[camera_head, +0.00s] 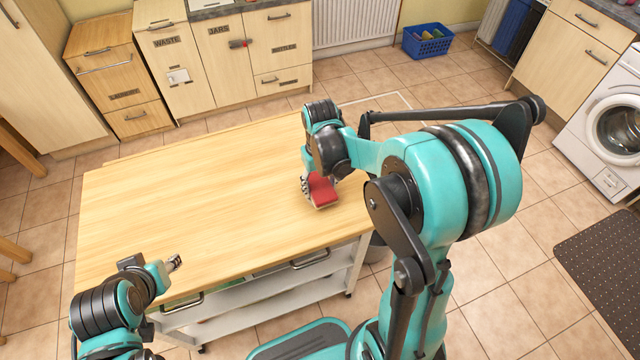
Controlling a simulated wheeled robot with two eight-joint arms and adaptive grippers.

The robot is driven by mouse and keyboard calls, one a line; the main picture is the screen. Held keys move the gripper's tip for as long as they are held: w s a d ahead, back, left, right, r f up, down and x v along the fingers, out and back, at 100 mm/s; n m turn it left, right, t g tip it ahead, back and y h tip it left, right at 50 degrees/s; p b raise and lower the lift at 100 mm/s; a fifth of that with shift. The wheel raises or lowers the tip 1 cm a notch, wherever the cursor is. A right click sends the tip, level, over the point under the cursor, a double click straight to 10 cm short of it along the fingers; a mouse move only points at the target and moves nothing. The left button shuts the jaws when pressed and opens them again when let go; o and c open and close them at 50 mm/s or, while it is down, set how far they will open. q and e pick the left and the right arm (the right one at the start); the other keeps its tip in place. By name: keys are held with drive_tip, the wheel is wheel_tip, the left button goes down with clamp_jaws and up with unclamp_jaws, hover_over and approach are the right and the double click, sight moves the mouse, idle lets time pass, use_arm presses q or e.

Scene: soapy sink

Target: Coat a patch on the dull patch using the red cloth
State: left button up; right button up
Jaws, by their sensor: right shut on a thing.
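The red cloth (321,190) is a small folded red pad at the right side of the wooden worktop (190,200). My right gripper (309,186) is shut on the cloth and points down at the worktop. I cannot tell whether the cloth touches the wood. The dull patch does not show clearly; it may lie under the cloth or arm. My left gripper (175,263) is near the front left edge of the worktop, away from the cloth. Its fingertips are small here, and I cannot tell whether they are open.
The rest of the worktop is bare. A shelved trolley frame with handles (310,259) is below its front edge. Cabinets labelled WASTE and JARS (172,60) stand behind. A blue basket (427,40) sits on the tiled floor, and a washing machine (608,130) stands at right.

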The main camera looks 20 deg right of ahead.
sight(320, 185)
drive_tip(key=shift+r+p, duration=2.75)
drive_tip(key=shift+r, duration=0.75)
